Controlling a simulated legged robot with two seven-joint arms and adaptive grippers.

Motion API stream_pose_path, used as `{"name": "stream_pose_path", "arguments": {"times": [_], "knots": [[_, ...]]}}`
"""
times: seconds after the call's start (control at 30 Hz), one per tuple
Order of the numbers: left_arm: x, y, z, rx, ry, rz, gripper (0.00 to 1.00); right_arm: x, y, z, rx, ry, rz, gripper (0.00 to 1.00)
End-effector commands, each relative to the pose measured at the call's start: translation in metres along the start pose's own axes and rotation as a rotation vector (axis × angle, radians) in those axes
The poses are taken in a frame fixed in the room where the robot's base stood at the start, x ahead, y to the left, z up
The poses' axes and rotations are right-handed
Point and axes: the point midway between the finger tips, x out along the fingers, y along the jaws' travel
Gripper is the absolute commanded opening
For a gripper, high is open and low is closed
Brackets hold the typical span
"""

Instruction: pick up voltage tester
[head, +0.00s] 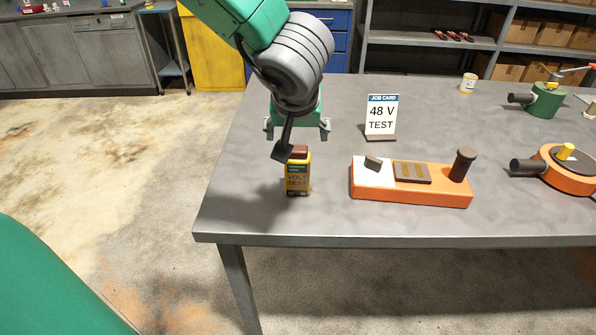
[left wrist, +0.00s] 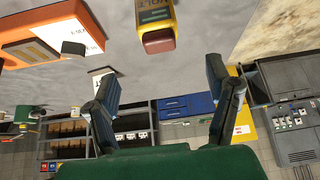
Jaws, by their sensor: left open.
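The voltage tester (head: 298,179) is a small yellow block with a dark label reading "VOLT TEST" and a red-brown top. It stands upright on the table near its left end. It also shows at the top of the left wrist view (left wrist: 155,18), beyond the fingertips. My left gripper (head: 297,130) is open and empty, above and behind the tester in the head view. A dark gripper part overlaps the tester's top left corner there; I cannot tell whether it touches. Both spread fingers (left wrist: 162,80) show in the left wrist view with nothing between them. My right gripper is in neither view.
The grey table (head: 400,222) also bears a job card (head: 382,115) reading "48 V TEST", an orange block (head: 415,197) with a dark post, an orange round device (head: 570,170) and a green device (head: 543,100). The tabletop just right of the tester is clear.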

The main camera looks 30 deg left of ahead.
Motion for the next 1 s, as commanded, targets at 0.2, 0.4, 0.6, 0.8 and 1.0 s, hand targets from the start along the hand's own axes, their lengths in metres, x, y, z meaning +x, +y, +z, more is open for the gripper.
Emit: {"name": "stream_pose_path", "arguments": {"times": [0.2, 0.4, 0.6, 0.8, 1.0], "knots": [[0.047, -0.003, 0.001, -0.003, -0.004, 0.0, 0.73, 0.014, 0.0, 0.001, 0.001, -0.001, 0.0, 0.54], [0.06, -0.005, 0.0, -0.004, -0.003, 0.004, 0.73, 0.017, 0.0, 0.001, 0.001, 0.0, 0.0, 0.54], [0.079, -0.005, 0.003, -0.004, -0.004, 0.002, 0.73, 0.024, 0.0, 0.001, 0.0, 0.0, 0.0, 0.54], [0.107, -0.003, 0.004, -0.002, -0.002, 0.001, 0.73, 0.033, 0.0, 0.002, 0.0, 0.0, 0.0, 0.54], [0.109, -0.004, 0.003, -0.001, 0.0, 0.002, 0.73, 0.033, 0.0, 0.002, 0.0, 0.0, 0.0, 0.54]]}}
